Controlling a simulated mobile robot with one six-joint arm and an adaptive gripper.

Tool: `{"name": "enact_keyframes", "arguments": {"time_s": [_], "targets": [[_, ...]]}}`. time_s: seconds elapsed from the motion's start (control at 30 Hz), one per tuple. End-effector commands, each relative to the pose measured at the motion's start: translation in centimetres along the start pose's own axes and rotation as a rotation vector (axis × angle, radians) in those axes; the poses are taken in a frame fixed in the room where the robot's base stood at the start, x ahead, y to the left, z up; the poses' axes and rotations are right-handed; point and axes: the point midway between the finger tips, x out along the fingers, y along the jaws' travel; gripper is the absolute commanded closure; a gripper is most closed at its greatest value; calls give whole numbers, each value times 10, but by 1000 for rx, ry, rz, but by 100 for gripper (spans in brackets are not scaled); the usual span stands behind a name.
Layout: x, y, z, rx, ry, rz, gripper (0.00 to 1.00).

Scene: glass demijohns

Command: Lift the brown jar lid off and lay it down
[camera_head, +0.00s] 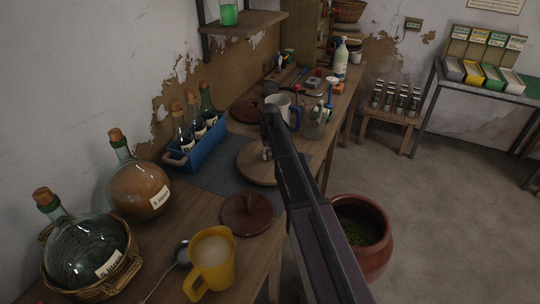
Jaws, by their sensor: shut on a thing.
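The brown jar lid (250,170) is a round, light brown wooden disc over the dark mat on the bench. My gripper (267,153) is at its middle, shut on it, with my arm reaching in from the lower right. The arm hides the lid's right side, and the grip itself is small and partly hidden. I cannot tell whether the lid rests on the mat or hangs just above it. The large reddish-brown jar (376,262) stands on the floor right of the bench, its mouth open and greenish contents showing.
A dark red lid with a knob (246,214) and a yellow jug (211,264) lie near. A blue crate of bottles (197,145) and two corked demijohns (140,187) stand left. A white mug (284,104) and a glass jar (316,124) stand behind. Bare dark mat (213,178) shows left of the disc.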

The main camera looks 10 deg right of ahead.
Motion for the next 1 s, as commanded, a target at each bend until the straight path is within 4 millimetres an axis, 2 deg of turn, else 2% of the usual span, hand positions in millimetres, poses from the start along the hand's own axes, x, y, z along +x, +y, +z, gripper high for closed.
{"name": "enact_keyframes", "arguments": {"time_s": [1.0], "targets": [[14, -1, 0, -1, 0, 0, 100]]}}
